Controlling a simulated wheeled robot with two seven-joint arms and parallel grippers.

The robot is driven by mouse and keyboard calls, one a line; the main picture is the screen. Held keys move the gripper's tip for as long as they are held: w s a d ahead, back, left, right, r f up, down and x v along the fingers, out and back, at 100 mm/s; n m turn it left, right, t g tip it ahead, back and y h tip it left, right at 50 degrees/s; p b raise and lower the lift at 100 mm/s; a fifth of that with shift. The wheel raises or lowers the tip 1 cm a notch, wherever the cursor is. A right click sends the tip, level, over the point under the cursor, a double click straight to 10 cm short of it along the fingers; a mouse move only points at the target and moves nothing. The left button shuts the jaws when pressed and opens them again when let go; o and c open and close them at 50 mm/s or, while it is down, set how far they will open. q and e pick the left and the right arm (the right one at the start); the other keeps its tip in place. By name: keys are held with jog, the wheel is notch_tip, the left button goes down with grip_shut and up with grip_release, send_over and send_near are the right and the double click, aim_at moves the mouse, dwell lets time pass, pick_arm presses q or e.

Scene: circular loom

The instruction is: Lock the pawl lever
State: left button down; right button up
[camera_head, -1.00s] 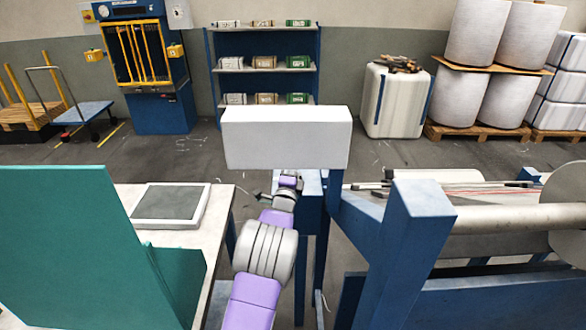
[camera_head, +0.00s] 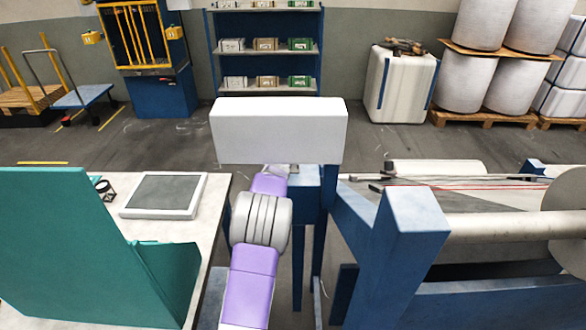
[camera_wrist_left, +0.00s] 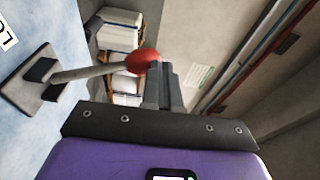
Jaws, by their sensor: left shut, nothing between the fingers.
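The pawl lever (camera_wrist_left: 90,73) is a grey rod with a red ball knob (camera_wrist_left: 142,61) at its end. In the left wrist view it runs from a dark bracket (camera_wrist_left: 36,82) on a pale blue panel at the left toward my fingers. My left gripper (camera_wrist_left: 165,72) is shut and empty. Its fingertips overlap the right edge of the knob in the picture; I cannot tell whether they touch it. In the head view my left arm reaches forward, and its gripper and the lever are hidden behind the white box (camera_head: 279,132). My right gripper is not in view.
The loom's blue frame post (camera_head: 405,235) and large roller (camera_head: 500,225) stand at the right. A pale table (camera_head: 195,235) with a grey-topped tablet (camera_head: 165,195) and a teal panel (camera_head: 70,240) is at the left. A partial label (camera_wrist_left: 7,32) shows on the panel.

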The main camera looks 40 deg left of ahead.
pick_arm(q)
jog(key=shift+a+r, duration=0.15)
jog(key=shift+r, duration=0.1)
dwell(0.4)
jog(key=s+d+r, duration=0.5)
jog(key=s+r, duration=0.1)
jog(key=s, duration=0.5)
jog(key=shift+r+p, duration=0.3)
jog(key=shift+p, duration=0.1)
